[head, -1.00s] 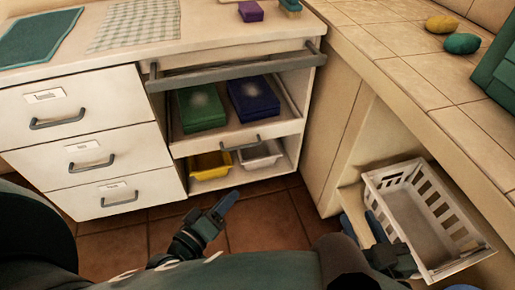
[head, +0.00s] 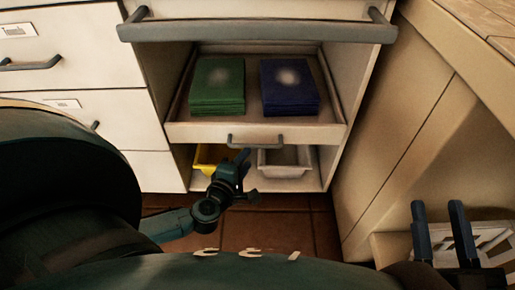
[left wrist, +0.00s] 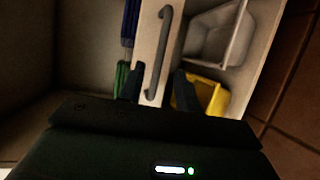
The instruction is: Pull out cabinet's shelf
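The cabinet's sliding shelf (head: 254,133) sits inside the open cabinet, with a grey bar handle (head: 255,142) on its front. A green stack (head: 216,87) and a dark blue stack (head: 290,88) lie on it. My left gripper (head: 242,157) is at the handle's left part. In the left wrist view its two fingers (left wrist: 158,87) are apart, with the handle (left wrist: 161,50) between them; contact cannot be told. My right gripper (head: 438,228) is open and empty at the lower right, away from the shelf.
A long grey bar (head: 256,31) spans the cabinet's top front. Below the shelf stand a yellow bin (head: 207,158) and a white bin (head: 284,161). Closed drawers (head: 70,75) are on the left. A white basket (head: 490,238) is behind my right gripper.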

